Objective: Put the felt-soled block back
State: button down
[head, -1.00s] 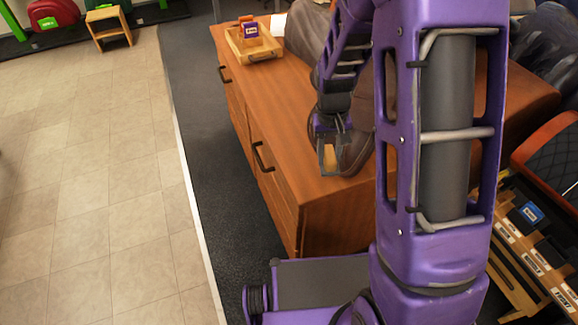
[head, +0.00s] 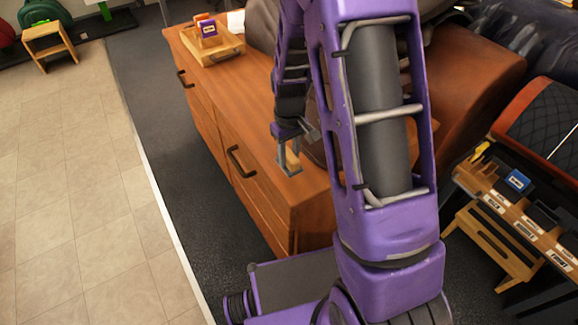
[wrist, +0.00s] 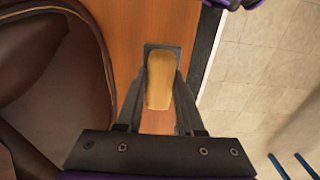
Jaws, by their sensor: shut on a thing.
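My gripper (head: 289,168) is shut on a tan wooden block, with a finger on each side of it. The block (wrist: 160,80) shows between the fingers in the wrist view. It also shows small in the head view (head: 292,159). A dark grey part lies at the block's far end; I cannot tell whether it is felt or a fingertip. The gripper is over the near end of the wooden cabinet top (head: 245,105), close to its edge. I cannot tell the height above it. The brown leather saddle (wrist: 50,90) is just left of the gripper in the wrist view.
A wooden tray (head: 228,55) with small coloured items stands at the cabinet's far end. At right is a rack with labelled slots (head: 525,232) and a blue item (head: 517,181), beside a wooden step stool (head: 482,250). Tiled floor (head: 80,190) is open at left.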

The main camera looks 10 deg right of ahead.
aim_at(289, 165)
jog(key=shift+f, duration=1.8)
jog(key=shift+f+b, duration=0.15)
jog(key=shift+b, duration=0.15)
jog(key=c, duration=0.5)
grip_release()
notch_tip(289, 165, up, 12)
jog(key=shift+r+p, duration=0.2)
jog(key=shift+p, duration=0.7)
